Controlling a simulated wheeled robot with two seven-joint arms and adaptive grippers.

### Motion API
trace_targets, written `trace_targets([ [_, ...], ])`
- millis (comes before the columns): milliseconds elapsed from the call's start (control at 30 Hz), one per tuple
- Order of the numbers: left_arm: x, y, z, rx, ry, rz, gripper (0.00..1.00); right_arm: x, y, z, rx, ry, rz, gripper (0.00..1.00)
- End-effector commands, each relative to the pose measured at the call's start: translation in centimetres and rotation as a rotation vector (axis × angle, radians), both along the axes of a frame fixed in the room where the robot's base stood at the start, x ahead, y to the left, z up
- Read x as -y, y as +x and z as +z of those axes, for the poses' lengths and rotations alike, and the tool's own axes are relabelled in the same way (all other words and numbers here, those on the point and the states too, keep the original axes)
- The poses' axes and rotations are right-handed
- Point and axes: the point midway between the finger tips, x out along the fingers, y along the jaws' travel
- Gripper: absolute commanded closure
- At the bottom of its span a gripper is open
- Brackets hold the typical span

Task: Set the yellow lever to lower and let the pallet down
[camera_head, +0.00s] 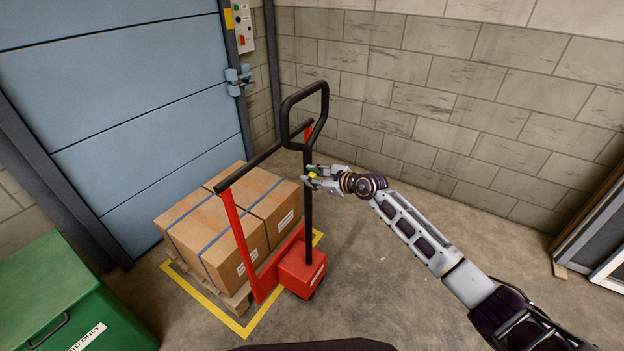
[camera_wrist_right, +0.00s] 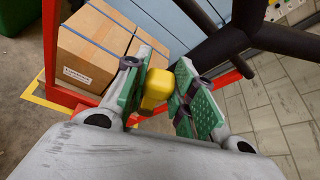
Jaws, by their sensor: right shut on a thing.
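A red pallet truck (camera_head: 302,272) with a black loop handle (camera_head: 304,122) stands in front of the blue door. My right gripper (camera_head: 311,176) is at the handle's shaft, a little below the loop. In the right wrist view my right gripper (camera_wrist_right: 168,95) has its green-padded fingers on either side of the yellow lever (camera_wrist_right: 157,88) and is shut on it. The lever shows only as a small yellow spot in the head view (camera_head: 313,175). Boxes (camera_head: 225,225) with blue straps sit on a wooden pallet (camera_head: 236,300) over the truck's forks. My left gripper is out of view.
A yellow floor marking (camera_head: 205,303) surrounds the pallet. A green bin (camera_head: 50,295) stands at the lower left. A blue door (camera_head: 130,100) and a block wall (camera_head: 450,90) close off the back. The floor right of the truck is clear.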

Motion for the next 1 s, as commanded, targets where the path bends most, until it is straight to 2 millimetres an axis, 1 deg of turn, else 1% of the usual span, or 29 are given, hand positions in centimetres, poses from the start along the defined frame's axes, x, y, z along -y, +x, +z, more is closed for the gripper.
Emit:
trace_targets([
  [133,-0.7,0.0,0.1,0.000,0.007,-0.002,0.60,0.1,0.1,0.0,-0.006,0.005,-0.001,1.00],
  [300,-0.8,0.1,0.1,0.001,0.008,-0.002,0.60,0.1,0.1,0.0,-0.005,0.004,0.000,1.00],
  [333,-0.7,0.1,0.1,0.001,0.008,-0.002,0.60,0.1,0.1,0.0,-0.005,0.004,0.000,0.70],
  [467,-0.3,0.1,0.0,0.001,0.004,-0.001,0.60,0.1,0.0,0.0,-0.005,0.004,0.000,0.53],
  [500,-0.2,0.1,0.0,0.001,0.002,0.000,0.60,0.1,0.1,0.0,-0.005,0.004,0.000,0.52],
  [733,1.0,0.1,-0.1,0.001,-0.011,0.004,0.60,0.1,0.1,0.1,-0.004,0.004,-0.001,0.52],
  [867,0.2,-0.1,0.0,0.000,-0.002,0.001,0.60,0.1,0.1,0.1,-0.004,0.004,-0.001,0.52],
  [1000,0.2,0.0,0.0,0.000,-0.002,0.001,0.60,0.1,0.1,0.0,-0.003,0.003,-0.001,0.52],
])
